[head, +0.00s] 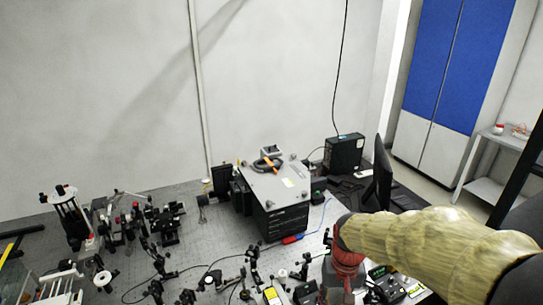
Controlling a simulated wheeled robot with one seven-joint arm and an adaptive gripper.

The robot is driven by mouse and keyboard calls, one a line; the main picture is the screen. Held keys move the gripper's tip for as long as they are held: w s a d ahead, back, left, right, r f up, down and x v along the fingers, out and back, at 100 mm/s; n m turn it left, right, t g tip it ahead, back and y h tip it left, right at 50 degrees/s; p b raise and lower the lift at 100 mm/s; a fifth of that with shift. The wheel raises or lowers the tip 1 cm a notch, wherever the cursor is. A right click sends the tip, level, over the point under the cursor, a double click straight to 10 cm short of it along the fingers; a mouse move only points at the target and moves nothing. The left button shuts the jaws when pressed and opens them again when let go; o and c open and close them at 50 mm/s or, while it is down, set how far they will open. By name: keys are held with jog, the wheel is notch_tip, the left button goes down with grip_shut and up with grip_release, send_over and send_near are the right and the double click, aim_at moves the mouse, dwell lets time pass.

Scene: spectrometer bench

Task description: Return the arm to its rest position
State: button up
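My arm, in a tan cloth-like sleeve with a red joint section, enters the head view from the lower right and reaches over the near right part of the bench (215,205). Its far end bends down near the bottom edge of the picture. My gripper is not visible, so its fingers and anything in them are hidden.
A black box with a grey top (272,200) stands mid-bench. Optical mounts (165,222) crowd the left and front. A dark box (344,152) and a monitor (382,175) stand behind my arm. A blue-doored cabinet (440,75) and a white shelf (490,185) are at right.

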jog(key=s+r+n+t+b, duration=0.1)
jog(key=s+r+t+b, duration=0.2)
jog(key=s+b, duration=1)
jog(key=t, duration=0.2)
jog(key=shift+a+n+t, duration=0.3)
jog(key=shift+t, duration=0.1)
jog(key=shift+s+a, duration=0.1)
